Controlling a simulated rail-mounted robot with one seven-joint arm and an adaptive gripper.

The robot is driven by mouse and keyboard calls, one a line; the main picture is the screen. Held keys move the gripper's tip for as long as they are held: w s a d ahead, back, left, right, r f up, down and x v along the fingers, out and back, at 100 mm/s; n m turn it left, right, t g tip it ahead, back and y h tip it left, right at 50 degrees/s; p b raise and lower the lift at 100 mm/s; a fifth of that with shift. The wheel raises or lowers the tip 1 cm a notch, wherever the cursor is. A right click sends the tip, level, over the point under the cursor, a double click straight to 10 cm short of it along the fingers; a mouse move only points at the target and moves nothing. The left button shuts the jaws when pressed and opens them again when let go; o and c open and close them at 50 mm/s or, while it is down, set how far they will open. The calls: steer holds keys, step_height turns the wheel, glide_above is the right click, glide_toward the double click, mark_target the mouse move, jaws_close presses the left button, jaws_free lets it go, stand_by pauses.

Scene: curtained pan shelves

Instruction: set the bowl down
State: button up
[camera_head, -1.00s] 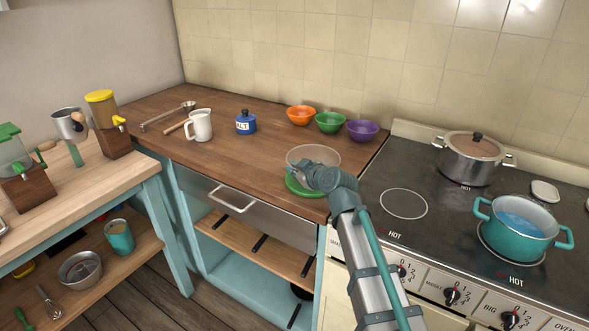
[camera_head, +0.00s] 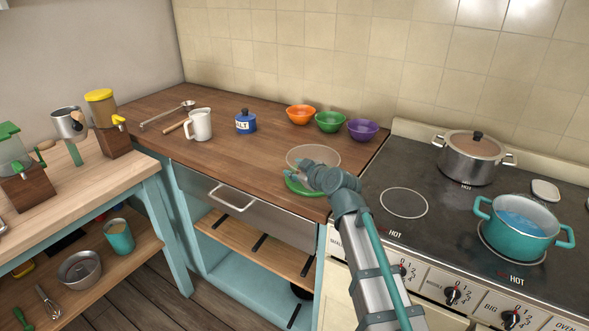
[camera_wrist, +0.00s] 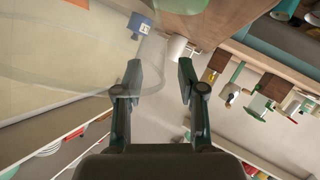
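A clear glass bowl (camera_head: 328,157) is at the front right of the wooden counter, with a green dish (camera_head: 305,191) at its near lower side. The bowl looks upright; I cannot tell whether it rests on the dish or on the counter. My gripper (camera_head: 299,172) is at the bowl's near side. In the wrist view my gripper (camera_wrist: 158,82) has its fingers spread apart, with no solid thing clamped between them. The bowl's clear wall (camera_wrist: 70,75) spreads over the left of that view and its edge reaches the left finger. Whether they touch is unclear.
Orange (camera_head: 301,115), green (camera_head: 330,122) and purple (camera_head: 362,130) bowls stand behind. A white jug (camera_head: 200,125) and blue salt jar (camera_head: 246,122) are further left. The stove at right holds a lidded pot (camera_head: 468,160) and a teal pot (camera_head: 517,226). The counter's middle is clear.

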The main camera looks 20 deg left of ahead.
steer(key=v, duration=1.1)
steer(key=shift+c, duration=0.3)
jaws_close()
stand_by(0.4)
stand_by(0.5)
